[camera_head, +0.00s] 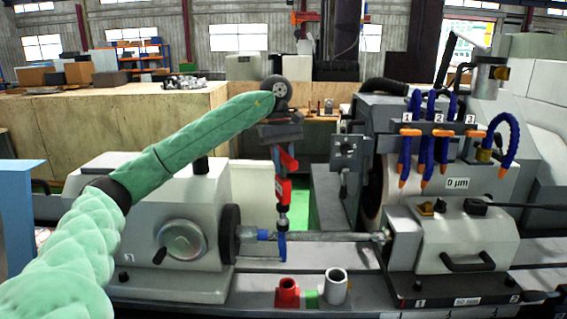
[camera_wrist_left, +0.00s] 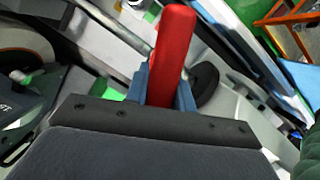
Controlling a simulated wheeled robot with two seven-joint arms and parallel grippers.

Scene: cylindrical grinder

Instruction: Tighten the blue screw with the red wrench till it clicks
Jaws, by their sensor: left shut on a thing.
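The red wrench (camera_head: 283,192) hangs roughly upright from my left gripper (camera_head: 285,158), which is shut on its upper part. In the left wrist view the red wrench (camera_wrist_left: 174,48) sits between the two blue-grey fingers of my left gripper (camera_wrist_left: 164,90). In the head view its lower metal end is just above the blue piece (camera_head: 282,247) on the horizontal shaft (camera_head: 330,237). The blue screw itself cannot be told apart from this blue piece, and I cannot tell whether the wrench touches it. My right gripper is not in view.
The grey headstock (camera_head: 150,215) stands left of the shaft and the tailstock (camera_head: 450,235) right. Blue coolant hoses (camera_head: 428,125) with orange tips hang at the right. A red cup (camera_head: 287,293) and a grey cup (camera_head: 336,287) stand in front.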

